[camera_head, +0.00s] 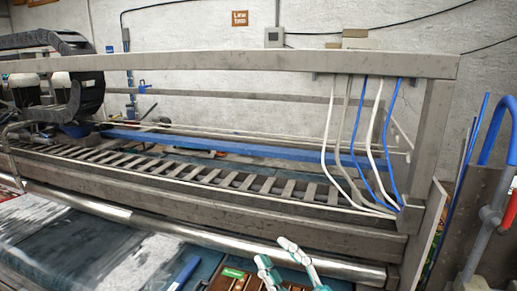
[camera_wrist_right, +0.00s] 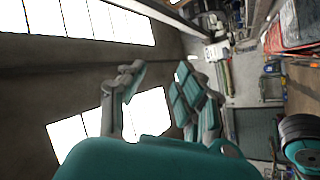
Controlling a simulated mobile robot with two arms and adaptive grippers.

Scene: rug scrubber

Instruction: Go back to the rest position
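My right gripper (camera_head: 272,252) is at the bottom edge of the head view, in front of the steel roller, with its two teal and grey fingers pointing up. In the right wrist view the same gripper (camera_wrist_right: 158,78) has its fingers spread apart with nothing between them. The room behind them appears turned on its side. My left gripper is in neither view.
The scrubber's grey frame (camera_head: 250,64) and steel roller (camera_head: 200,237) span the head view. A wet rug (camera_head: 75,245) lies lower left. A blue tool (camera_head: 185,272) and a brown box (camera_head: 237,284) are near my right gripper. A blue-handled cart (camera_head: 490,150) stands right.

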